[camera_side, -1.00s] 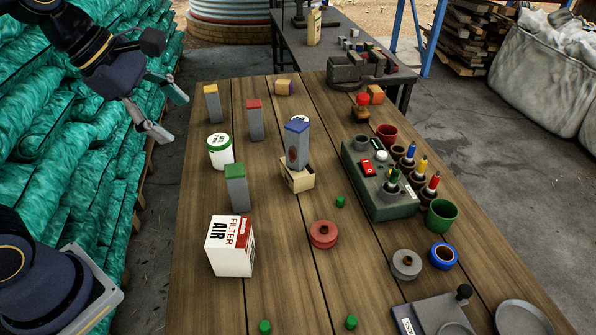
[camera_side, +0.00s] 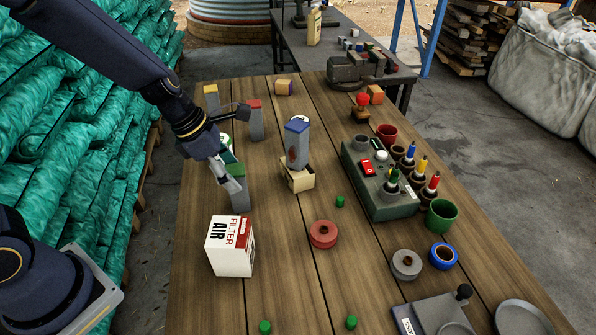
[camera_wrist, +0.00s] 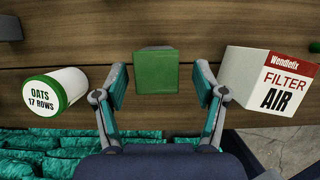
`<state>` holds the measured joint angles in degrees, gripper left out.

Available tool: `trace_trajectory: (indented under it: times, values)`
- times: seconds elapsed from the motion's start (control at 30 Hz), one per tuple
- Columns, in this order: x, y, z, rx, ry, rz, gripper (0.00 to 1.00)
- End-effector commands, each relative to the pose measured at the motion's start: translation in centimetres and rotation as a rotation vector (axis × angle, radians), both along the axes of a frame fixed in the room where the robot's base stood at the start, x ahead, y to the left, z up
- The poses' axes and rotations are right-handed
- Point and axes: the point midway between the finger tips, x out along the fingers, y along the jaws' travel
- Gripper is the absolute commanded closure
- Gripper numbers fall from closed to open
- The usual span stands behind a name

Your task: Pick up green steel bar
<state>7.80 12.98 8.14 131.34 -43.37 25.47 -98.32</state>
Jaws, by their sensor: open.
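The green steel bar, an upright grey block with a green top, stands on the wooden table (camera_side: 285,270); its top (camera_side: 237,169) shows in the side view beside my gripper (camera_side: 226,165), which covers part of it. In the wrist view the bar's green top (camera_wrist: 156,71) lies between the two teal-padded fingers of my gripper (camera_wrist: 160,85), with a gap on each side. My gripper is open and empty, pointing down close over the bar. Whether a finger touches it I cannot tell.
A white filter box (camera_side: 229,247) stands just in front of the bar. An oats tub (camera_wrist: 56,91) is on its other side. A red-topped bar (camera_side: 255,122) and a blue-topped bar on a small box (camera_side: 297,146) stand nearby. The table's left edge is close.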

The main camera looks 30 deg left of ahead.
Motion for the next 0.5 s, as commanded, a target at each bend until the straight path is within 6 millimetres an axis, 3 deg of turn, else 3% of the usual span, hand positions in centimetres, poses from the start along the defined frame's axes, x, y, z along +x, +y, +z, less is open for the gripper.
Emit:
trace_trajectory:
  times: [0.3,0.5]
  values:
    - [1.2,-0.7,-4.0,0.0,0.003,0.002,0.29]
    - [1.6,-1.1,-5.0,0.0,-0.001,0.0,0.29]
